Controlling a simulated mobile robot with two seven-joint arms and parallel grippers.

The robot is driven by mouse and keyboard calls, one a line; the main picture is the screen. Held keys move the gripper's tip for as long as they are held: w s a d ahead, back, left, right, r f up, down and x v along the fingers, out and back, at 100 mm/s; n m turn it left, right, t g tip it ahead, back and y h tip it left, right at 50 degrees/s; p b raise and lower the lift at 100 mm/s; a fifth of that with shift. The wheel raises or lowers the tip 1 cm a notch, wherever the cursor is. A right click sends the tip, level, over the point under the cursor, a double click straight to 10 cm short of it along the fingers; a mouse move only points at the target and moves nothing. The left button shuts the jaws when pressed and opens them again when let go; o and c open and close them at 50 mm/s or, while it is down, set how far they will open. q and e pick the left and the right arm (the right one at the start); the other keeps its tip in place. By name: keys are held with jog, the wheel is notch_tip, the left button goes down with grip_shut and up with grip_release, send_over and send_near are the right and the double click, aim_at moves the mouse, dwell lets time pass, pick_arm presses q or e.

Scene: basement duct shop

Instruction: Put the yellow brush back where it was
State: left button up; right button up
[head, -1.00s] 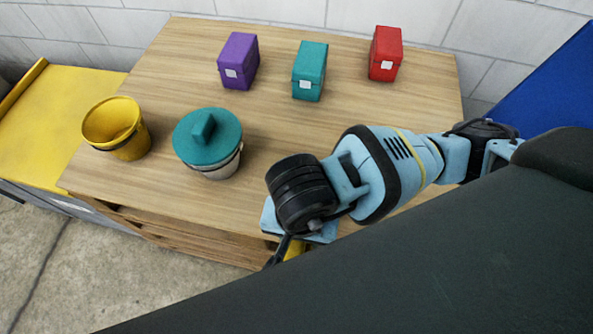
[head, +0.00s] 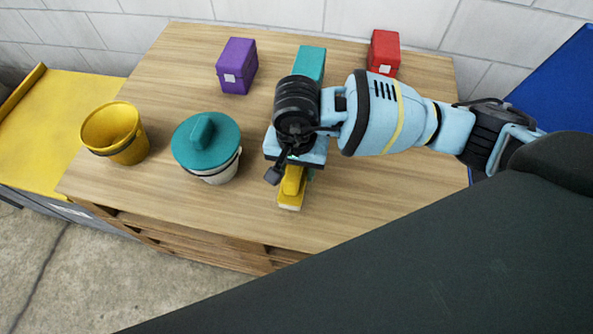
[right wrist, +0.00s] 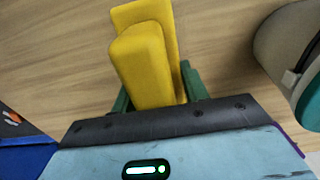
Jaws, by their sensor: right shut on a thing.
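The yellow brush (head: 291,190) is in my right gripper (head: 295,170), over the front middle of the wooden table. In the right wrist view the brush (right wrist: 143,55) points away from the palm, between the green fingers (right wrist: 157,88), which are shut on it. I cannot tell whether the brush touches the tabletop. Part of it is hidden under my wrist in the head view. My left gripper is not in view.
A pale bucket with a teal lid (head: 207,142) stands left of the brush, and an open yellow bucket (head: 114,132) farther left. Purple (head: 237,66), teal (head: 310,63) and red (head: 384,52) boxes stand along the back. The table's front (head: 225,220) is clear.

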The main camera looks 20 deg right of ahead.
jog(key=shift+w+d+f, duration=0.15)
jog(key=shift+w+f, duration=0.05)
jog(key=shift+w, duration=0.2)
jog(key=shift+f, duration=1.6)
jog(key=shift+f, duration=0.15)
jog(key=o, duration=1)
jog(key=shift+o, duration=0.2)
notch_tip(320, 180, up, 12)
jog(key=shift+r+p, duration=0.15)
jog(key=shift+p, duration=0.25)
